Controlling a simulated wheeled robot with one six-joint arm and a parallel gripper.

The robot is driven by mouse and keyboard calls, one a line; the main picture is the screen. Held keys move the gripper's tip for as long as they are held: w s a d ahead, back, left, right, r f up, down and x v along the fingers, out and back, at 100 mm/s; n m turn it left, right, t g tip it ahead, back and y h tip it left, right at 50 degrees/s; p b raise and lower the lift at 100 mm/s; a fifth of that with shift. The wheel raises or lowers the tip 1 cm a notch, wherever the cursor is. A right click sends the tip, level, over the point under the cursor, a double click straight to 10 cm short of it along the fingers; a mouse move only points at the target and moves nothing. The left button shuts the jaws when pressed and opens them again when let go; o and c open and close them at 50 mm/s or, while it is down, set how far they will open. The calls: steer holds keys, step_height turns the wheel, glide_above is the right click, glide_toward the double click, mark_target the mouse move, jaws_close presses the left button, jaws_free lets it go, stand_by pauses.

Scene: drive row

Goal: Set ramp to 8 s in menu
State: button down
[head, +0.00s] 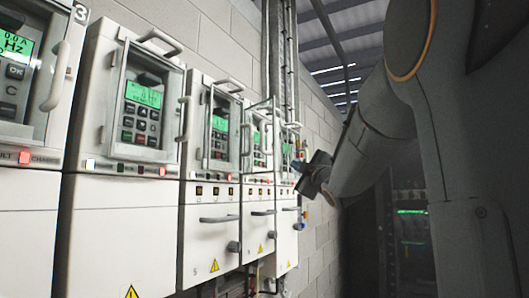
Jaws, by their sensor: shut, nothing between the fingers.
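A row of white drive cabinets runs along the left wall. The nearest full drive (122,150) has a lit green display (143,95) above a dark keypad (139,127), behind a framed window with a pale handle. Its display text is too small to read surely. The second drive (219,190) and its green display (220,124) are farther along. A third drive (259,190) also shows a lit display (257,138). My gripper (301,170) is shut and empty, in front of the far end of the row, apart from the near keypads. Its tips are small and dark in this view.
A partly cut-off drive (30,90) marked 3 stands at the left edge, with a red light. Handles (215,219) and window frames stick out from the fronts. Vertical conduits (280,60) run up the block wall. My arm fills the right side.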

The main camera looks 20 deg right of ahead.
steer(key=r+n, duration=0.1)
steer(key=r, duration=0.1)
steer(key=s+r+t+y, duration=0.1)
steer(key=r+n, duration=0.1)
steer(key=r, duration=0.1)
steer(key=shift+s+d+r+n+t, duration=0.1)
steer(key=shift+s+r+n+t, duration=0.2)
steer(key=shift+s, duration=0.05)
steer(key=shift+w, duration=0.1)
steer(key=w+a+b, duration=0.2)
steer(key=w+a, duration=0.3)
steer(key=w, duration=0.1)
steer(key=shift+w+a, duration=0.2)
steer(key=shift+w, duration=0.2)
stand_by(1.7)
steer(key=shift+w+a+b, duration=0.25)
steer(key=shift+w+b, duration=0.1)
steer(key=shift+b, duration=0.25)
